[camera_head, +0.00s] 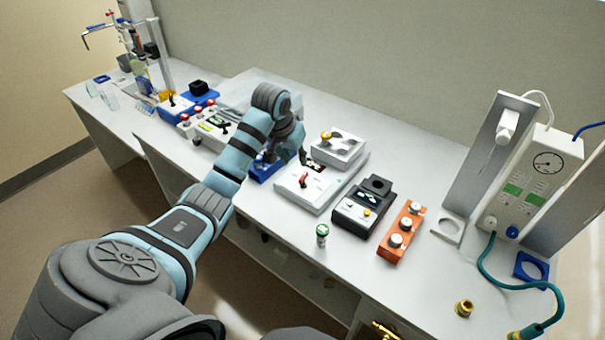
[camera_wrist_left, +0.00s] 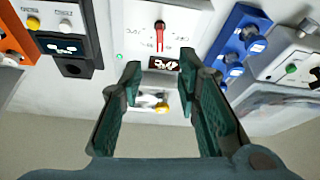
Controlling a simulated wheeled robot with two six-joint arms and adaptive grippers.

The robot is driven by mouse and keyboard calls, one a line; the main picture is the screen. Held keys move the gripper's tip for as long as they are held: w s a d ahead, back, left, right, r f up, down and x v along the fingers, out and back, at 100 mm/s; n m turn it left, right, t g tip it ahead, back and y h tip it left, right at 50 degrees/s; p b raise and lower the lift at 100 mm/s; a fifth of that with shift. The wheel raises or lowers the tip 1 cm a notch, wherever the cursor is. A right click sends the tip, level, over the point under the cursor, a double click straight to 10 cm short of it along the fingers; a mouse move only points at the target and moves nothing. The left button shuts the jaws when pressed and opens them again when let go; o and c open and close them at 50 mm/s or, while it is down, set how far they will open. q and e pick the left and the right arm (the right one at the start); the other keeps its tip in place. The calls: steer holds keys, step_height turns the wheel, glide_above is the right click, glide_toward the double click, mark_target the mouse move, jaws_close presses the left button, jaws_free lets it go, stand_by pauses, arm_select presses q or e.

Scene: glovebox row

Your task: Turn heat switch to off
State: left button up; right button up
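A red pointer switch (camera_head: 304,180) is on the front panel of a white box (camera_head: 318,200), which carries a light plate (camera_head: 338,148) behind. In the left wrist view the red switch (camera_wrist_left: 160,38) has its narrow bar in line with the picture's vertical, with small marks around it too blurred to read. A dark display (camera_wrist_left: 164,64) sits beyond the bar's end. My left gripper (camera_wrist_left: 160,66) is open and empty, fingers spread above the panel by the display, apart from the switch. In the head view its fingers are largely hidden by my own wrist. My right gripper is not in view.
A blue device (camera_head: 263,168) stands just left of the white box. A black device (camera_head: 364,206) and an orange block with knobs (camera_head: 401,232) stand to its right. A small green-capped vial (camera_head: 322,235) stands near the front edge. Bare bench lies in front.

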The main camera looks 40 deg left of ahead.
mark_target(303, 176)
arm_select(q)
steer(key=b+x, duration=0.1)
steer(key=x, duration=1)
steer(key=shift+w+f+b, duration=0.2)
steer(key=shift+f+b, duration=0.05)
steer(key=shift+b, duration=0.05)
steer(key=shift+s+r, duration=0.1)
